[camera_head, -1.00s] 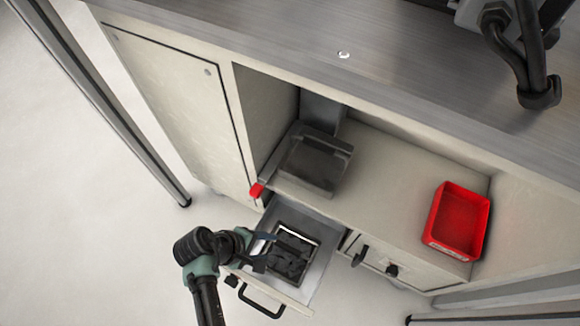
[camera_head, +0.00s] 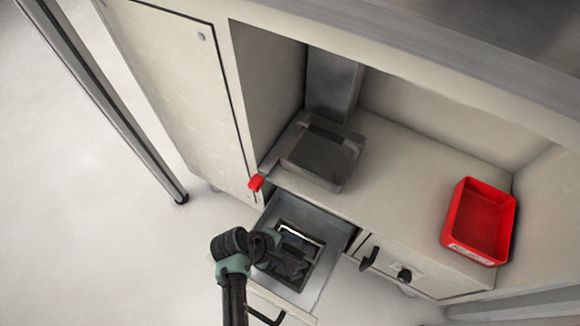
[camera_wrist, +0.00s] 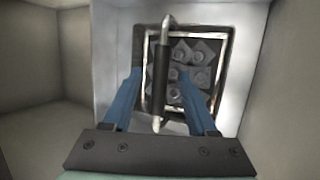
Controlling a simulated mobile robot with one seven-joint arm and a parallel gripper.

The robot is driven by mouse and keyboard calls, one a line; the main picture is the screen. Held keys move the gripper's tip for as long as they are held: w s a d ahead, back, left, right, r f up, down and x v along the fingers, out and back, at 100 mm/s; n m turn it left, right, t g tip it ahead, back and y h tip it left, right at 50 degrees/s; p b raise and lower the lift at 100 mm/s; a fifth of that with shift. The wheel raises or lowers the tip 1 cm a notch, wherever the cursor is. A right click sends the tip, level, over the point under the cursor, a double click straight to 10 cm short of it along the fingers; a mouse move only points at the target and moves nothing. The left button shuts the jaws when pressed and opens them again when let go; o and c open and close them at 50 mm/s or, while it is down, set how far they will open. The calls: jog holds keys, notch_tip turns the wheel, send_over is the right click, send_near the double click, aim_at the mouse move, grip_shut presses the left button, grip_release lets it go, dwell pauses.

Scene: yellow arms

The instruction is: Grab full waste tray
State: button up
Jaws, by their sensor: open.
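The waste tray (camera_head: 318,252) is dark with a pale inner edge and sits in the open drawer (camera_head: 322,280). In the wrist view the waste tray (camera_wrist: 226,48) holds several grey pieces with round centres. A bar handle (camera_wrist: 162,65) with a dark grip spans over it. My gripper (camera_wrist: 161,80) is open, with its two blue fingers on either side of the handle; I cannot tell whether they touch it. In the head view my gripper (camera_head: 282,262) is over the tray and hides part of it.
A red bin (camera_head: 481,220) sits on the shelf at the right. A grey box-like device (camera_head: 322,155) stands on the shelf behind the drawer. A red knob (camera_head: 256,183) is at the shelf's left edge. The cabinet walls flank the open drawer.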

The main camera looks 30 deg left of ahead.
jog(key=shift+w+d+f, duration=0.15)
jog(key=shift+w+f, duration=0.05)
jog(key=shift+f, duration=0.3)
jog(key=shift+c, duration=0.3)
grip_shut()
jog(key=shift+r, duration=0.1)
dwell(0.7)
